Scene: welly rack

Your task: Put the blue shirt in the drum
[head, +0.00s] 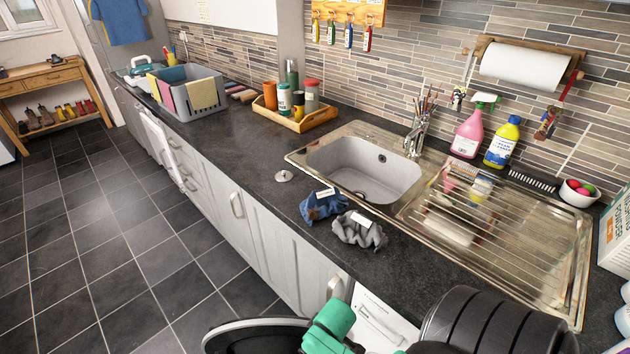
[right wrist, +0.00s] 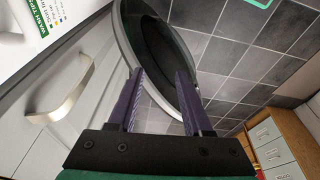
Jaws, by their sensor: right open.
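A crumpled blue garment with a white label (head: 323,205) lies on the dark worktop in front of the sink. A crumpled grey garment (head: 360,231) lies just right of it. The washing machine's white front (head: 378,322) is below the worktop at the bottom of the head view. Its round dark door (head: 250,338) stands swung out; it also shows in the right wrist view (right wrist: 156,45). The drum itself is hidden. My right gripper (right wrist: 160,73) is open and empty, its fingers at the door's rim; contact cannot be told. My left gripper is out of view.
The sink (head: 365,165) and metal drainer (head: 500,235) lie behind the garments. A drain plug (head: 284,176) sits left of them. Pink (head: 467,133) and blue (head: 502,142) bottles stand at the wall. A cupboard handle (right wrist: 62,92) is near my right gripper. The tiled floor is clear.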

